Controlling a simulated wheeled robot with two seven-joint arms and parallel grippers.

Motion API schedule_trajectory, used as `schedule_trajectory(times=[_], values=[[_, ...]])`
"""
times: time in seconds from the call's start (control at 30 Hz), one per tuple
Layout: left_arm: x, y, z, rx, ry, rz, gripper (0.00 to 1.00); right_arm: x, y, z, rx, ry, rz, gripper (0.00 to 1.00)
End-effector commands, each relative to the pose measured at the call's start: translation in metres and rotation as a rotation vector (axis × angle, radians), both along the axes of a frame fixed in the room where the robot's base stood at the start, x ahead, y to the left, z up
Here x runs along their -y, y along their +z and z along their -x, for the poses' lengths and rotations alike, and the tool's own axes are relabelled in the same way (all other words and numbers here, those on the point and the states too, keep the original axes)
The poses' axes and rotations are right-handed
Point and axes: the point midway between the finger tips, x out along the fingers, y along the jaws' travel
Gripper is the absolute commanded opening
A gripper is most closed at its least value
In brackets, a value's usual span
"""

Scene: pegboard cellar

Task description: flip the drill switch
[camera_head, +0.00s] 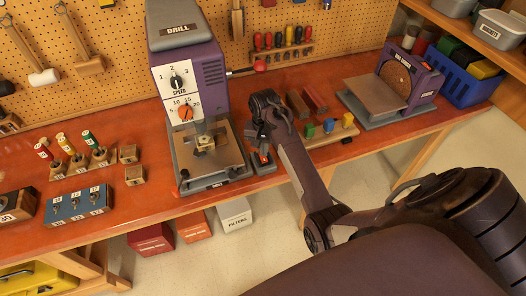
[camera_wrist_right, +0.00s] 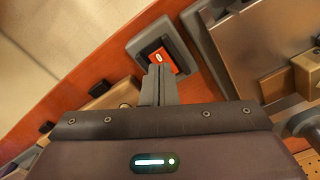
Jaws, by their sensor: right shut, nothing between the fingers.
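The drill (camera_head: 178,62) is a purple and grey press with two dials, standing on the bench at the middle of the head view. Its switch (camera_head: 264,158), an orange-red rocker on a small grey box, sits just right of the drill's base. The rocker shows large in the right wrist view (camera_wrist_right: 162,58) with a white mark, in a black frame. My right gripper (camera_head: 263,145) is shut and empty, its fingertips (camera_wrist_right: 159,70) at the rocker's near edge. I cannot tell whether they touch it. My left gripper is not in view.
A disc sander (camera_head: 410,75) stands farther right. Small wooden blocks (camera_head: 135,175) and a blue socket holder (camera_head: 76,206) stand left of the drill. A pegboard (camera_head: 115,40) rises behind.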

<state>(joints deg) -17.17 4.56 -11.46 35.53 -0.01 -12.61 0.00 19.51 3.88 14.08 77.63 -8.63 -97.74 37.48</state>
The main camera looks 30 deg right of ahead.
Motion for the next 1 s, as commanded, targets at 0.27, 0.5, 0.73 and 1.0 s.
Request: schedule_trajectory(times=[0.27, 0.5, 0.73, 1.0], values=[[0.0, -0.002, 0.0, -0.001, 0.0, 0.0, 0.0, 0.0, 0.023, -0.001, 0.004, -0.001, 0.0, 0.0], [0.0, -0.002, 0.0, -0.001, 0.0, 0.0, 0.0, 0.0, 0.039, -0.001, 0.004, 0.0, 0.0, 0.0], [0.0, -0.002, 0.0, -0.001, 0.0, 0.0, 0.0, 0.0, 0.042, -0.001, 0.003, 0.0, 0.0, 0.0], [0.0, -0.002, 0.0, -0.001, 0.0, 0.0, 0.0, 0.0, 0.042, -0.001, 0.003, -0.001, 0.0, 0.0]])
